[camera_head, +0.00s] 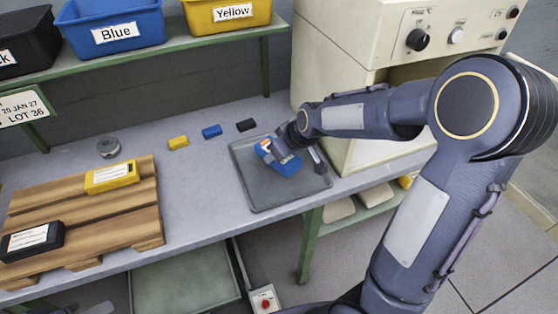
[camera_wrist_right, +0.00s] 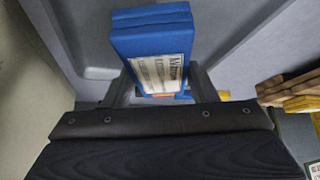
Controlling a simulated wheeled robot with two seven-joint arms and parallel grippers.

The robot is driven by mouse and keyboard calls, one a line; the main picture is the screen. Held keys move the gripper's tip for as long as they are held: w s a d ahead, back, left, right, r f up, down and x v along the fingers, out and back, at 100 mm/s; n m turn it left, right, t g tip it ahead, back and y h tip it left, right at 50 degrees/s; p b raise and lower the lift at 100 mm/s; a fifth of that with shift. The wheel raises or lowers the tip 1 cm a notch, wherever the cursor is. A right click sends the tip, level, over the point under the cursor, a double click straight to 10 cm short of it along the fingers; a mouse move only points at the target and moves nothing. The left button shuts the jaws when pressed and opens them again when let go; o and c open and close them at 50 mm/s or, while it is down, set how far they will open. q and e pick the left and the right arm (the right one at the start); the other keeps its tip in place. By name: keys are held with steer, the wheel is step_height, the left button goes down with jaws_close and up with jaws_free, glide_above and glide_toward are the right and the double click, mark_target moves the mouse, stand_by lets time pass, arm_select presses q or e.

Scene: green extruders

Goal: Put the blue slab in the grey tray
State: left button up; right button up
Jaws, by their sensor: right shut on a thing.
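The blue slab (camera_head: 287,165) has a white label and is over the grey tray (camera_head: 262,193) in the head view. My right gripper (camera_head: 280,152) is shut on it. In the right wrist view the slab (camera_wrist_right: 152,38) stands between the two fingers of my right gripper (camera_wrist_right: 157,90), its label facing the camera. The tray's grey floor and rim show around the slab there. I cannot tell whether the slab touches the tray floor.
A wooden pallet (camera_head: 150,198) holds a yellow slab (camera_head: 112,177) and a black slab (camera_head: 32,240). Small yellow (camera_head: 178,142), blue (camera_head: 212,131) and black (camera_head: 246,125) blocks lie behind the tray. A beige machine (camera_head: 345,50) stands at the right. The bench between pallet and tray is clear.

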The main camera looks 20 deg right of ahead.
steer(key=shift+w+f, duration=0.35)
steer(key=shift+f, duration=1.6)
steer(key=shift+b, duration=0.3)
steer(key=shift+f, duration=0.2)
steer(key=o, duration=1.2)
steer(key=shift+c, duration=0.2)
steer(key=shift+r, duration=0.1)
